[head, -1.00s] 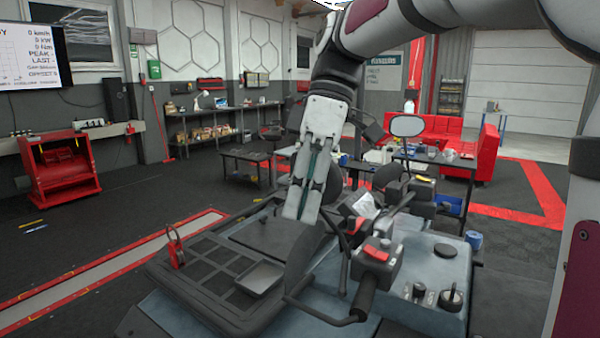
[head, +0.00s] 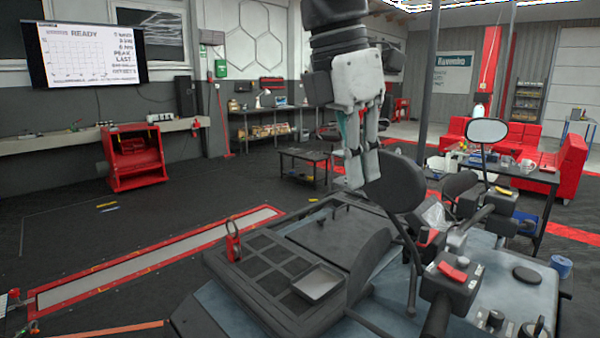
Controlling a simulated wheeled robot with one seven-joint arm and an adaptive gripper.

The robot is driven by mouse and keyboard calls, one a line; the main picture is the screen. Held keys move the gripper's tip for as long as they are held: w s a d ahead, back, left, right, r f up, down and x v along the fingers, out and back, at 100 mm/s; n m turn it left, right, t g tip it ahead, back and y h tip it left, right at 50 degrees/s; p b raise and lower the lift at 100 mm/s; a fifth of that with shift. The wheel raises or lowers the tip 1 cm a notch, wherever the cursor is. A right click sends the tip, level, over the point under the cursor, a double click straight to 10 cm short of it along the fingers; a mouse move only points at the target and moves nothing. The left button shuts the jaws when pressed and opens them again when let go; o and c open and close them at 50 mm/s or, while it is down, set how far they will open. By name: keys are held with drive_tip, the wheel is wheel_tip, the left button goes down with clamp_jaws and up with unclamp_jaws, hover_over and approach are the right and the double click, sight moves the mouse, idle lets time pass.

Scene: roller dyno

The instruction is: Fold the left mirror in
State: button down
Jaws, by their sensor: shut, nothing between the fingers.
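The nearer mirror (head: 396,184) is a dark oval seen from its back, on a thin stalk rising from the near handlebar. The farther mirror (head: 487,131) shows its pale reflecting face, to the right and farther back. My gripper (head: 362,178) points down with its fingers together and empty. Its fingertips are at the left edge of the nearer mirror; I cannot tell whether they touch it. The nearer mirror stands spread out to the side on its stalk, and its reflecting face is hidden from this view.
The near handlebar has a switch block with a red button (head: 452,271). A small grey tray (head: 319,282) and a red padlock-like object (head: 233,241) sit on the vehicle's dark rack. A red-edged floor strip (head: 150,262) lies left, with open dark floor around it.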

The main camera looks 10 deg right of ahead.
sight(394, 182)
drive_tip(key=shift+w+d+f+p, duration=0.1)
drive_tip(key=shift+w+d+f, duration=0.1)
drive_tip(key=shift+d+f, duration=0.5)
drive_tip(key=shift+w+d+f+p, duration=0.15)
drive_tip(key=shift+d+f, duration=0.25)
drive_tip(key=shift+d, duration=0.45)
drive_tip(key=shift+w+d+f+p, duration=0.1)
drive_tip(key=shift+w+d+f, duration=0.1)
drive_tip(key=shift+d+f, duration=0.5)
drive_tip(key=shift+d+r, duration=0.1)
drive_tip(key=shift+r, duration=0.05)
drive_tip(key=p, duration=0.3)
drive_tip(key=shift+s+d+r+n, duration=0.2)
drive_tip(key=shift+d+r+n, duration=0.1)
drive_tip(key=shift+d, duration=0.1)
drive_tip(key=shift+w+d+f+p, duration=0.1)
drive_tip(key=shift+d+f+p, duration=0.15)
drive_tip(key=shift+p, duration=0.15)
drive_tip(key=shift+a, duration=0.1)
